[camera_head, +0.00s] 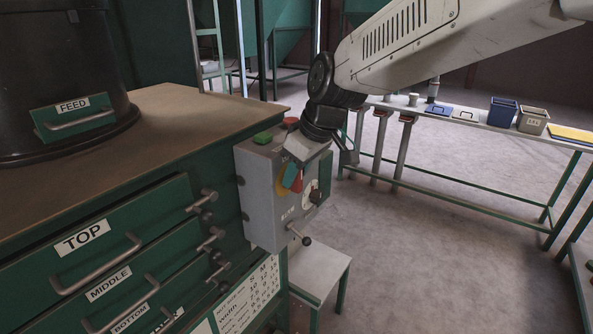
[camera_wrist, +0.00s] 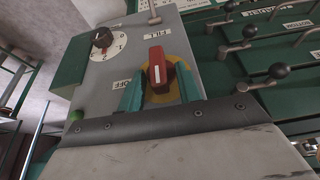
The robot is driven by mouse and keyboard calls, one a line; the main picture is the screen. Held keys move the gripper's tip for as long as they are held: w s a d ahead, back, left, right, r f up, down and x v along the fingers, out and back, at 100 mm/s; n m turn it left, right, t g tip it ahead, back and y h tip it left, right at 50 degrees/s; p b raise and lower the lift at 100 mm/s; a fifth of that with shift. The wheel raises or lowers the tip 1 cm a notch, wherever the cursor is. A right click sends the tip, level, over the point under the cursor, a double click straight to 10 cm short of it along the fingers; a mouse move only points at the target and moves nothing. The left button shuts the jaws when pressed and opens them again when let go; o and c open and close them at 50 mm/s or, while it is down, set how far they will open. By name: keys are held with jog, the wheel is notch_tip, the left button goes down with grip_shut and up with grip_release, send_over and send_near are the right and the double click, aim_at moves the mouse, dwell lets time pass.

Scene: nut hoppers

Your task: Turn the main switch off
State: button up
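The main switch is a red handle (camera_wrist: 157,72) on a yellow disc on the front of a grey control box (camera_head: 257,190). In the wrist view the handle stands roughly upright, its upper end toward a plate that seems to read FILL (camera_wrist: 172,31). An OFF plate (camera_wrist: 122,83) is to the left. My gripper (camera_wrist: 158,80) has teal fingers on both sides of the handle, with gaps that look visible; contact is unclear. In the head view the red handle (camera_head: 298,182) is partly hidden by my gripper (camera_head: 291,176).
A black knob (camera_wrist: 102,37) with a numbered dial is beside the switch. A green button (camera_head: 262,137) and a red button (camera_head: 290,122) top the box. A lever (camera_head: 300,236) hangs below. Cabinet drawers (camera_head: 95,245) are left; a bench (camera_head: 470,123) with bins stands behind right.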

aim_at(306, 176)
jog(key=shift+w+d, duration=0.15)
jog(key=g+y, duration=0.1)
jog(key=g, duration=0.1)
jog(key=m+g+y, duration=0.1)
jog(key=shift+w+d+f+y, duration=0.15)
jog(key=shift+w+d+y, duration=0.15)
jog(key=shift+w, duration=0.1)
jog(key=g+y, duration=0.2)
jog(key=g, duration=0.1)
jog(key=shift+w+d+f+m+y, duration=0.3)
jog(key=shift+w+m+y, duration=0.05)
jog(key=shift+m+y, duration=0.05)
jog(key=shift+w+d+f+m+g+y, duration=0.1)
jog(key=shift+f+m+g+y, duration=0.3)
jog(key=shift+g+y, duration=0.6)
jog(key=shift+w+d+f+m+g+y, duration=0.1)
jog(key=shift+f+m+g+y, duration=0.3)
jog(key=shift+g+y, duration=0.6)
jog(key=shift+w+f+m+g+y, duration=0.1)
jog(key=shift+f+m+g+y, duration=0.15)
jog(key=shift+m+g+y, duration=0.7)
jog(key=shift+n+y, duration=0.35)
jog(key=shift+y, duration=0.1)
jog(key=o, duration=0.6)
jog(key=shift+d, duration=0.1)
jog(key=v, duration=0.7)
jog(key=shift+w+d, duration=0.2)
jog(key=shift+d, duration=0.05)
